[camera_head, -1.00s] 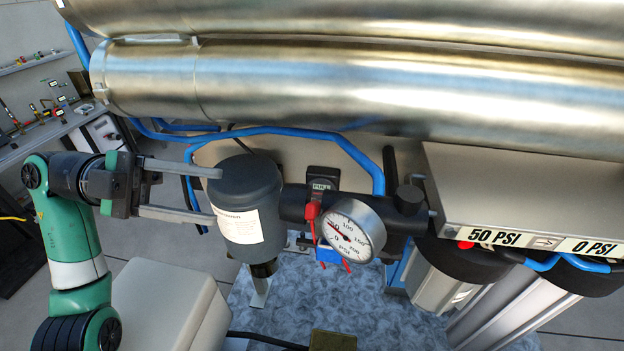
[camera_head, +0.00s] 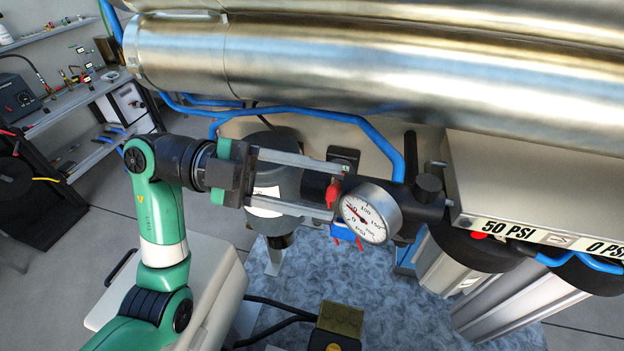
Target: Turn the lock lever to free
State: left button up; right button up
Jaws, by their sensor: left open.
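A small red lever (camera_head: 333,194) shows beside the round white pressure gauge (camera_head: 370,213), on the black pipe. I take it to be the lock lever; its lower part is partly hidden. My left gripper (camera_head: 335,189) is open, its two long grey fingers pointing right across the dark cylinder (camera_head: 277,225). The fingertips lie above and below the red lever in the picture, with the lever between them. I cannot tell whether either finger touches it. My right gripper is not in view.
Large metal tubes (camera_head: 400,75) run across the top. A blue hose (camera_head: 330,114) passes above the gripper. A blue part (camera_head: 343,233) with red prongs hangs below the lever. A grey box (camera_head: 540,180) with PSI labels is at the right. A brass-coloured block (camera_head: 340,319) is below.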

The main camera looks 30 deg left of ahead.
pick_arm(q)
grip_shut()
dwell(1.4)
